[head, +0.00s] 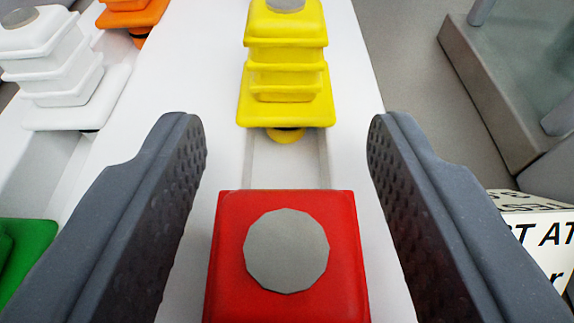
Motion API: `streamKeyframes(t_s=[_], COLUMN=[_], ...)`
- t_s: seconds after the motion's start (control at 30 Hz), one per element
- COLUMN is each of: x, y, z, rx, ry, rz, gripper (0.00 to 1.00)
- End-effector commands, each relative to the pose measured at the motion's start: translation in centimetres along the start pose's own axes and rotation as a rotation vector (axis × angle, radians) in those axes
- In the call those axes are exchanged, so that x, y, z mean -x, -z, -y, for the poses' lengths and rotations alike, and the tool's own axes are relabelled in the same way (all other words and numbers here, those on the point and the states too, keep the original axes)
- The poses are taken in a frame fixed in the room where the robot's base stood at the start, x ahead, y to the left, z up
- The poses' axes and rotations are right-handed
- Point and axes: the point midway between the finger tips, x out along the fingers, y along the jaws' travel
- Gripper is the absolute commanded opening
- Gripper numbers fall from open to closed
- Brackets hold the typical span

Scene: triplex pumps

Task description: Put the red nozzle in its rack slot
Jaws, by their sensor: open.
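The red nozzle (287,304) is at the bottom middle of the head view, with a grey round disc on its top. It stands in line with a slot channel in the white rack (350,110); its lower part is hidden, so I cannot tell how it is seated. My gripper (287,140) is open, with one dark finger on each side of the red nozzle and a gap between each finger and the red block.
A yellow nozzle (287,75) stands just beyond the red one. A white nozzle (58,65), an orange nozzle (132,12) and a green one (28,250) are on the left. A grey structure (480,90) and a lettered sign (540,230) are at right.

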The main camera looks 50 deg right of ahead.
Motion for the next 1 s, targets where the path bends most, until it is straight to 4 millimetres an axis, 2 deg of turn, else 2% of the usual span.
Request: streamKeyframes(t_s=[0.07,0.17,0.5,0.7,1.0], x=[0.2,1.4,7.6,10.5,12.2], y=[0.7,0.5,0.7,0.5,0.6], z=[0.0,0.1,0.1,0.1,0.0], rx=[-0.001,0.001,0.001,0.000,0.000], ry=[0.000,0.002,0.003,0.002,-0.001], rz=[-0.003,0.002,0.000,0.002,-0.002], gripper=[0.47,0.47,0.47,0.47,0.47])
